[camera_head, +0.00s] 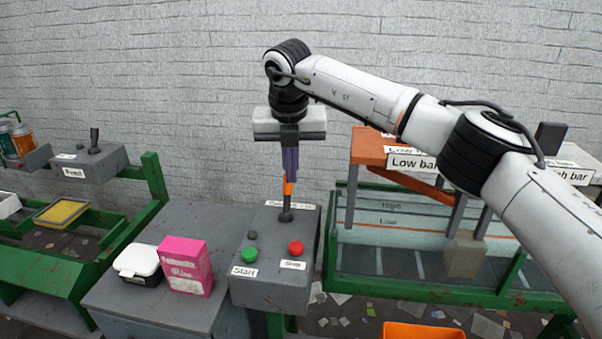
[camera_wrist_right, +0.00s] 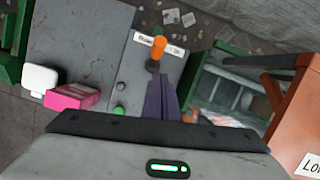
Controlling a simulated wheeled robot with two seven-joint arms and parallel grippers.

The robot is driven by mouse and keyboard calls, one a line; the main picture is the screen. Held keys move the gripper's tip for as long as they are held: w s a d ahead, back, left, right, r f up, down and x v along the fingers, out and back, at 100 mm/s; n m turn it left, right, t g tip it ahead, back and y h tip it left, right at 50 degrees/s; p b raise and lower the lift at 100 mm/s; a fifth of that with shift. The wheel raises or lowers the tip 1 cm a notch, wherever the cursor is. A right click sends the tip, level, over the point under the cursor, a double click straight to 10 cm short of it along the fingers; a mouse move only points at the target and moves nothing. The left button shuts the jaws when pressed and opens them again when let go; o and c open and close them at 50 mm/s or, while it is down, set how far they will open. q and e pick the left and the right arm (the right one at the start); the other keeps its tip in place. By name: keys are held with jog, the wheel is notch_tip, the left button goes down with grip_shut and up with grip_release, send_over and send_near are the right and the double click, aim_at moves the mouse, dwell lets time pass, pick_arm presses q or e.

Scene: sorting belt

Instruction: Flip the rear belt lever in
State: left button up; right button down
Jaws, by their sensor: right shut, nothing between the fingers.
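A lever with an orange grip (camera_head: 288,187) on a dark stem stands at the back of the grey control box (camera_head: 262,286), in front of a small, mostly hidden label. My right gripper (camera_head: 290,172) points down just above the lever, its purple fingers closed together and empty. In the head view the fingertips overlap the top of the orange grip; I cannot tell whether they touch. In the right wrist view the orange grip (camera_wrist_right: 158,48) shows just beyond the fingertips (camera_wrist_right: 158,80). My left gripper is out of view.
The box has a green Start button (camera_head: 249,255) and a red Stop button (camera_head: 296,248). A pink box (camera_head: 187,266) and a white-lidded container (camera_head: 138,262) stand to its left. A second box labelled Feed (camera_head: 84,166) has a dark lever. A green-framed belt with bars stands right.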

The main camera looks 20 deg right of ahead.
notch_tip(320, 180, up, 9)
jog(key=w, duration=0.1)
jog(key=shift+w+d+f, duration=0.2)
jog(key=shift+w+d, duration=0.15)
jog(key=shift+d, duration=0.1)
